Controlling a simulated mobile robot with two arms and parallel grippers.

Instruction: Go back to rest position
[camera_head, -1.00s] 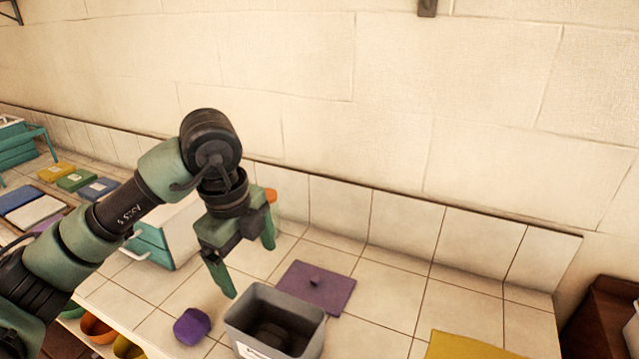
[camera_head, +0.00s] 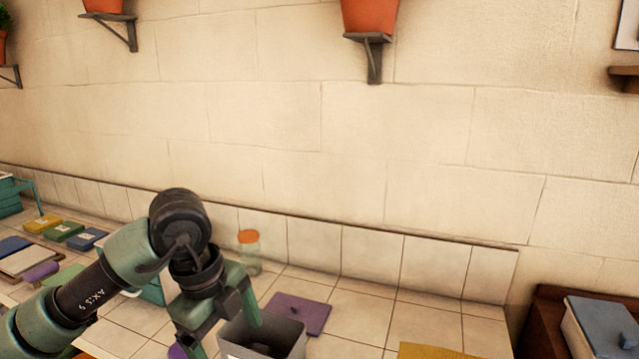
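My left gripper (camera_head: 230,338) comes in from the left and is open, its two fingers spread with nothing seen between them. It is in front of the grey bin (camera_head: 288,342) in the picture and covers the bin's left part. The bin stands on the tiled counter at the bottom, cut off by the lower edge. My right gripper is out of view.
A purple lid (camera_head: 298,313) lies flat behind the bin. A jar with an orange cap (camera_head: 248,252) stands by the backsplash. Coloured boxes (camera_head: 63,231) are at left. A yellow item (camera_head: 430,351) is at lower right. Shelves with pots (camera_head: 370,14) hang above.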

